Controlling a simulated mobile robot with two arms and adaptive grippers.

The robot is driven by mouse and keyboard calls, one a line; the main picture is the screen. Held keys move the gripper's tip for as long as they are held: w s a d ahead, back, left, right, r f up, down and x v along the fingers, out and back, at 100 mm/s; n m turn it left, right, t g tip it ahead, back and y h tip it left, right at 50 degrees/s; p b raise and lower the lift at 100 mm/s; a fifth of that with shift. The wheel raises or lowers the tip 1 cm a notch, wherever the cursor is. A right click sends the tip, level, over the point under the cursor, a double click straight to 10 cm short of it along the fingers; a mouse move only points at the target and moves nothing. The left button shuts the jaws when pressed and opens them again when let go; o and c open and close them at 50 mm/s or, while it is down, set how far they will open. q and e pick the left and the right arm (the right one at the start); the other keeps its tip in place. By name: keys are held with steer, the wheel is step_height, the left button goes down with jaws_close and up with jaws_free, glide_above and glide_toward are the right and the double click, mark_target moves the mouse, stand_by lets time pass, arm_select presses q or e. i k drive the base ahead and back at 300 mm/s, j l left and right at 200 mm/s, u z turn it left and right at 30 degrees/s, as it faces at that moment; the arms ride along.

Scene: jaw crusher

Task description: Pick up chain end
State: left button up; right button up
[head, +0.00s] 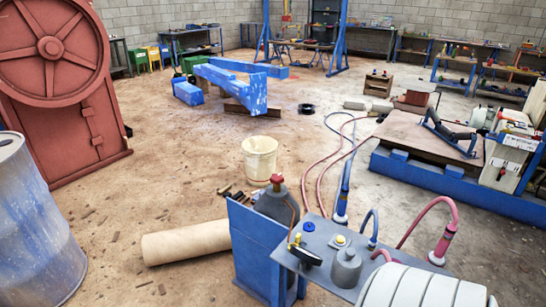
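I cannot make out a chain end for certain. Neither of my grippers shows in the head view.
A blue cart (262,248) with red and blue hoses stands close in front. A blue drum (35,230) and red machine (70,100) are at left. A cream bucket (260,160), tan roll (186,242) and blue beams (240,90) occupy the floor. Middle-left floor is mostly open.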

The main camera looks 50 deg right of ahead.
mark_target(298, 237)
steer(key=i+z, duration=0.35)
steer(key=i+j+z, duration=0.15)
steer(key=i+z, duration=0.25)
steer(key=i+j+z, duration=0.75)
steer(key=i+l, duration=0.05)
steer(key=i, duration=0.05)
